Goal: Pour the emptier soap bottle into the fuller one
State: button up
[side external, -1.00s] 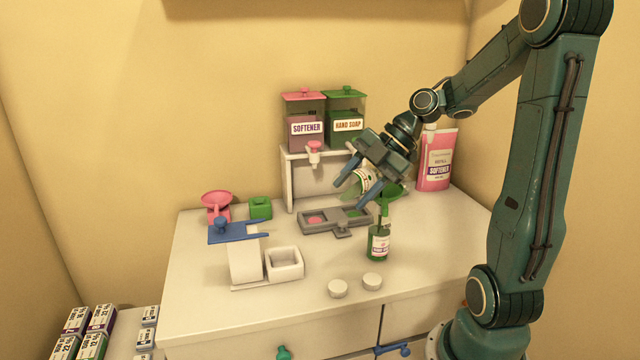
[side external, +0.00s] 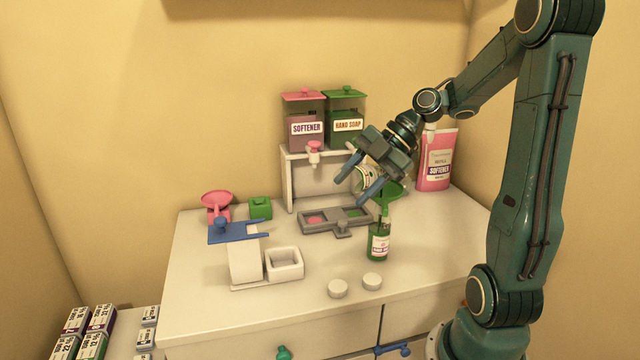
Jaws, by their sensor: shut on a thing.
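My gripper (side external: 352,190) is shut on a soap bottle (side external: 366,178) with a white and green label. It holds this bottle tilted in the air; the fingers and wrist hide much of it, including the mouth. A green funnel (side external: 393,190) shows just right of the fingers, above the other soap bottle (side external: 379,243). That bottle is green with a white label and stands upright on the counter. The funnel's narrow end is at its neck. I cannot tell whether liquid is flowing.
Two white round pieces (side external: 338,288) (side external: 372,281) lie in front. A grey tray (side external: 313,228) is behind the standing bottle. A dispenser stand (side external: 289,180) and a pink softener pouch (side external: 437,165) are at the back. A white box (side external: 285,265) stands left. The counter's right front is clear.

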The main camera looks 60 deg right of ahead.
jog(key=shift+d+r+y, duration=0.1)
jog(key=shift+r+y, duration=0.2)
dwell(0.5)
dwell(0.7)
jog(key=shift+a+f+h, duration=0.3)
jog(key=shift+f+h, duration=0.2)
jog(key=shift+h, duration=0.1)
jog(key=shift+a+f+n+h, duration=0.1)
jog(key=shift+f+n+h, duration=0.3)
jog(key=shift+f+h, duration=0.45)
jog(key=shift+g+h, duration=0.25)
jog(key=shift+g, duration=0.05)
jog(key=shift+h, duration=0.6)
jog(key=f, duration=0.1)
jog(key=f+h, duration=0.2)
jog(key=shift+w+a+n+g, duration=0.1)
jog(key=shift+a+n+g, duration=0.15)
jog(key=shift+n+g, duration=0.15)
jog(key=shift+d+r+h, duration=0.15)
jog(key=shift+d+h, duration=0.05)
jog(key=shift+h, duration=0.5)
